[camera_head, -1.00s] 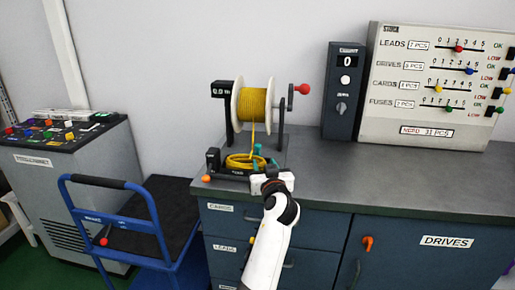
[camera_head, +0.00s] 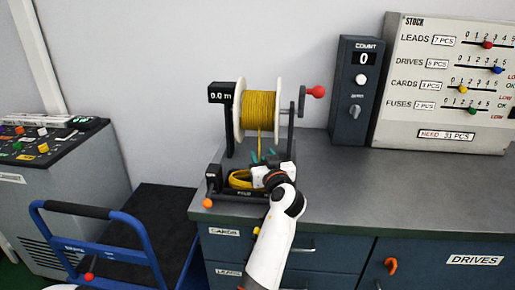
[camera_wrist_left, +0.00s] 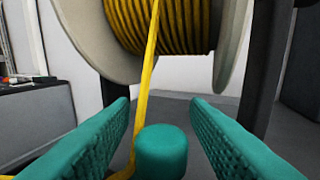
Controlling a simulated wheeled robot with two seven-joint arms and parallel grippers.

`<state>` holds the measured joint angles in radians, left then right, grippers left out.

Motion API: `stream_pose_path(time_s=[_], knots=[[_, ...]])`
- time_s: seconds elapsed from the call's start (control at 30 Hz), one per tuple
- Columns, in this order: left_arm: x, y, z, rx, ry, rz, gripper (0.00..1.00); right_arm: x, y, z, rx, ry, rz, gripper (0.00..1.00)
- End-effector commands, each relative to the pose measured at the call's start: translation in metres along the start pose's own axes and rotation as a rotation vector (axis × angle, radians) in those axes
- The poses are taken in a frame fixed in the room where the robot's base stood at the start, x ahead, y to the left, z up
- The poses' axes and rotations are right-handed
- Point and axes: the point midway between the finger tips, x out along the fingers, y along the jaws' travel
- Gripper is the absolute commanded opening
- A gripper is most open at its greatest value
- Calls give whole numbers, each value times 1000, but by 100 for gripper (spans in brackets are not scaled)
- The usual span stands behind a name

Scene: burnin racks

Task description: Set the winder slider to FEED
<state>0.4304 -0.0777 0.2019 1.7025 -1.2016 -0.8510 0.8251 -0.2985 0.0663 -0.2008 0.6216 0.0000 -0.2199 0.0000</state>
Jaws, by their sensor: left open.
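The winder has a spool of yellow cable (camera_head: 260,108) on black posts at the left end of the grey counter. Its display (camera_head: 222,93) reads 0.0 m, and a red crank knob (camera_head: 316,91) is at its right. A coil of yellow cable (camera_head: 239,179) lies in its base. My left gripper (camera_head: 268,156) is open, low in front of the spool. In the left wrist view its teal fingers (camera_wrist_left: 161,105) stand either side of a teal round knob (camera_wrist_left: 160,150), with gaps. I cannot read any FEED mark. My right gripper is out of view.
An orange knob (camera_head: 208,203) sits at the winder's front left corner. A count box (camera_head: 353,90) and a stock panel (camera_head: 445,82) stand at the back right. A blue cart (camera_head: 95,245) is left of the counter. The counter's right part is clear.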

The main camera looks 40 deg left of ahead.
Motion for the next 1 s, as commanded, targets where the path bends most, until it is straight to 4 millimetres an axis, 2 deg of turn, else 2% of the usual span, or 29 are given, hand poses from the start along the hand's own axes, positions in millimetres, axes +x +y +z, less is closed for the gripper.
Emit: stream_pose_path(time_s=[0.37, 0.4, 0.6, 0.67, 0.87, 1.0], knots=[[-2, -1, 0, 1, 0, 1, 42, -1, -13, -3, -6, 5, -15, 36], [-2, -1, 0, 1, 0, 1, 40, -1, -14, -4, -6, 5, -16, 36], [-2, -1, 0, 1, 0, 1, 8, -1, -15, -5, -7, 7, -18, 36], [-1, -1, 0, 1, 0, 1, 0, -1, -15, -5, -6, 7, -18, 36], [-1, 0, 0, 0, 0, 1, 0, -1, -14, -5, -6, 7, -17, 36], [6, 15, 0, 0, 0, 3, 0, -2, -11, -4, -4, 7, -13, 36]])
